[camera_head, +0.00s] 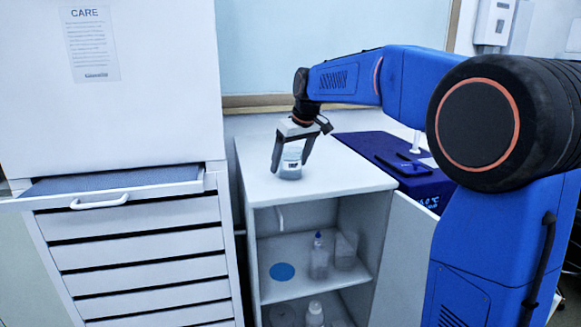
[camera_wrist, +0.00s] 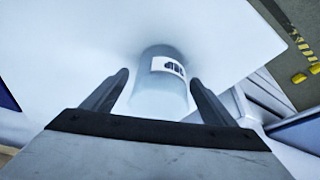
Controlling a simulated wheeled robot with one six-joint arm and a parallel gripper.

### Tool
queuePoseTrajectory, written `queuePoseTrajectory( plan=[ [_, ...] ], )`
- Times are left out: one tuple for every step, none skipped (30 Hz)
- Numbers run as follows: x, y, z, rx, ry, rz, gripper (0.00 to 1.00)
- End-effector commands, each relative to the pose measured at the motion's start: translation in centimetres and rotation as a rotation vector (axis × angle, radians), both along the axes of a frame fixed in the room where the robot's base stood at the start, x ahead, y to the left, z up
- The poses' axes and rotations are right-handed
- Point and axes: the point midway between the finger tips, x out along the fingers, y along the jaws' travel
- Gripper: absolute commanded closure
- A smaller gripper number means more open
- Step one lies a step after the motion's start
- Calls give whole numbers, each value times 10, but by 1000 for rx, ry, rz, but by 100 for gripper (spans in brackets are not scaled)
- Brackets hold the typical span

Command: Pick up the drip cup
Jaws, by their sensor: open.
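The drip cup (camera_head: 290,163) is a small clear cup with a white label bearing dark print. It stands upright on the white cabinet top (camera_head: 335,180). My gripper (camera_head: 290,168) points down over the cup, with one finger on each side of it. In the wrist view the cup (camera_wrist: 160,88) lies between the two open fingertips of my gripper (camera_wrist: 160,82). Gaps show between the cup and both fingers there, and its label faces the camera. The cup's lower part is partly hidden in the wrist view.
A drawer stack (camera_head: 140,245) with its top drawer (camera_head: 110,185) pulled out stands at the left. Below the cabinet top, open shelves hold a bottle (camera_head: 319,260) and other containers. A dark blue device (camera_head: 395,165) stands to the right. The cabinet top around the cup is clear.

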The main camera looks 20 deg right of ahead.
Motion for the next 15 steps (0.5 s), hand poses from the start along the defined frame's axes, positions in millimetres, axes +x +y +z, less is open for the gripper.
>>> queuePoseTrajectory(
  plan=[
    [0,0,0,0,0,0,21],
    [0,0,0,0,0,0,21],
    [0,0,0,0,0,0,30],
    [0,0,0,0,0,0,38],
    [0,0,0,0,0,0,45],
    [0,0,0,0,0,0,54],
    [0,0,0,0,0,0,61],
    [0,0,0,0,0,0,65],
    [0,0,0,0,0,0,65],
    [0,0,0,0,0,0,65],
    [0,0,0,0,0,0,65],
    [0,0,0,0,0,0,65],
    [0,0,0,0,0,0,65],
    [0,0,0,0,0,0,65],
    [0,0,1,0,0,0,65]
  ],
)
